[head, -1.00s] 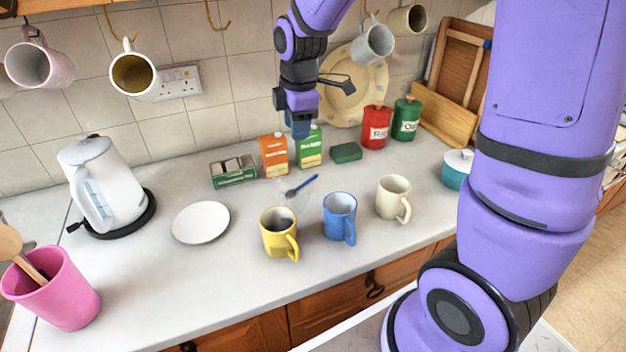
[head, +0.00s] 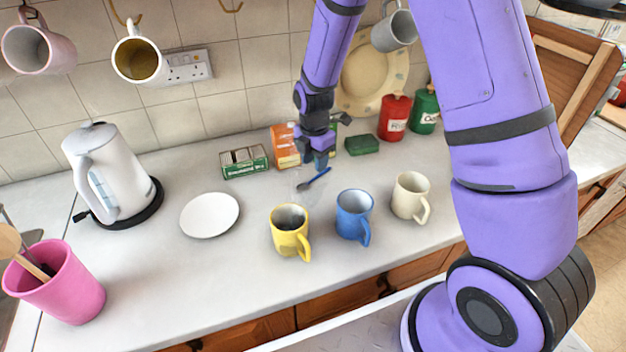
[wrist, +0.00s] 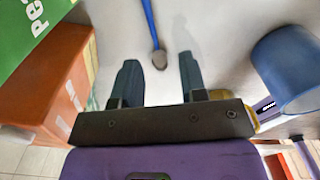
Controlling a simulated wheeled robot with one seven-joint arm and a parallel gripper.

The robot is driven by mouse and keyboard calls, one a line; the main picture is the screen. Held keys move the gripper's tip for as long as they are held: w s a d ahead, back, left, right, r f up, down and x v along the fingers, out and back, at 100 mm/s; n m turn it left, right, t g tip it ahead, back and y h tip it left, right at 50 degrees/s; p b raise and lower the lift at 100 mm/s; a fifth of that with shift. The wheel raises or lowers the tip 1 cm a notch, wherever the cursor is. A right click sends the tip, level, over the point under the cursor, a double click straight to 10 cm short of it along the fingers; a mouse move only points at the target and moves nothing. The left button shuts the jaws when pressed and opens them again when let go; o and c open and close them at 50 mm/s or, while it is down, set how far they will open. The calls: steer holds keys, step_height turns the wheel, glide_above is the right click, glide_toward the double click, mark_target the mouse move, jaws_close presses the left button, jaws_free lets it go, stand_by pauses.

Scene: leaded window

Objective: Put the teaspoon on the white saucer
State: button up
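The teaspoon (head: 314,179) has a blue handle and a metal bowl and lies on the counter behind the yellow and blue mugs. In the wrist view the teaspoon (wrist: 151,25) lies with its bowl just ahead of the gap between my fingertips. My gripper (head: 320,163) is above the counter, over the teaspoon's handle end in the head view. In the wrist view my gripper (wrist: 160,75) is open, with nothing between its fingers. The white saucer (head: 209,215) lies empty on the counter to the left, between the kettle and the yellow mug.
A yellow mug (head: 289,238), a blue mug (head: 353,214) and a cream mug (head: 409,196) stand in front of the teaspoon. An orange box (head: 284,146) and a green tea box (head: 244,162) stand behind. A kettle (head: 108,175) and pink pot (head: 58,285) are left.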

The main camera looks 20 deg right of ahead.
mark_target(314, 178)
steer(key=shift+w+d+f, duration=0.1)
steer(key=shift+w+f, duration=0.15)
steer(key=shift+f, duration=1.15)
steer(key=shift+w+f, duration=0.2)
steer(key=shift+f, duration=1.2)
jaws_close()
